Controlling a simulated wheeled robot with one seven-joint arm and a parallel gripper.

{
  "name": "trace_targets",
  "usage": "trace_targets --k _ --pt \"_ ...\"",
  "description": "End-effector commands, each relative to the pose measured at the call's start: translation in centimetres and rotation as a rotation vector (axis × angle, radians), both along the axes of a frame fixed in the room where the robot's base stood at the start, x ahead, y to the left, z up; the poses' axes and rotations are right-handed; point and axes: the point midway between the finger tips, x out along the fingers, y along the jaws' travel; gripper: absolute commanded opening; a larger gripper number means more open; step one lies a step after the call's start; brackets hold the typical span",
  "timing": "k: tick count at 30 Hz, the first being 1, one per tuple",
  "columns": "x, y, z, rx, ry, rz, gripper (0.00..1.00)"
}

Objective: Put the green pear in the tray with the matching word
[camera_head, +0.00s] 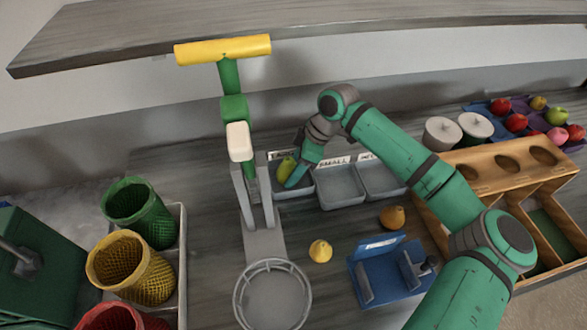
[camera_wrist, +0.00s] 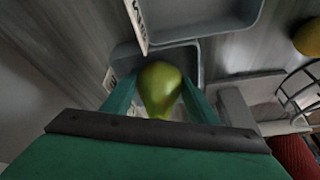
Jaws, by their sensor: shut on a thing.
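The green pear (camera_head: 286,167) is in my gripper (camera_head: 292,171), over the left grey tray (camera_head: 308,190). In the wrist view the green pear (camera_wrist: 160,86) sits between the two green fingers of my gripper (camera_wrist: 160,98), which are shut on it. The left tray (camera_wrist: 186,52) shows behind and below the pear there; I cannot tell if the pear touches it. The left tray's label is partly hidden and not clearly readable. The middle tray (camera_head: 340,187) reads "SMALL". The right tray (camera_head: 383,181) has a label partly covered by my arm.
A yellow pear (camera_head: 320,251) and an orange-brown pear (camera_head: 393,217) lie on the table. A grey stand with a green and yellow press (camera_head: 234,110) rises just left of the trays. A blue holder (camera_head: 385,272) and a wooden rack (camera_head: 480,165) stand to the right. Woven baskets (camera_head: 138,212) stand left.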

Motion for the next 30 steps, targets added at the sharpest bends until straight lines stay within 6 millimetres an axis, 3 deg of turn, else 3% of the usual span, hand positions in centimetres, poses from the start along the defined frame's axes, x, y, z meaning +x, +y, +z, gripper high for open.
trace_targets --k 4,5,6,17,30 --pt "0.0 0.0 -0.3 0.000 0.000 0.000 0.21" --pt "0.0 0.0 -0.3 0.000 0.000 0.000 0.58" --pt "0.0 0.0 -0.3 0.000 0.000 0.000 0.61" --pt "0.0 -0.1 0.3 0.000 -0.001 0.000 0.61" --pt "0.1 -2.5 6.0 -0.001 -0.003 0.000 0.61"
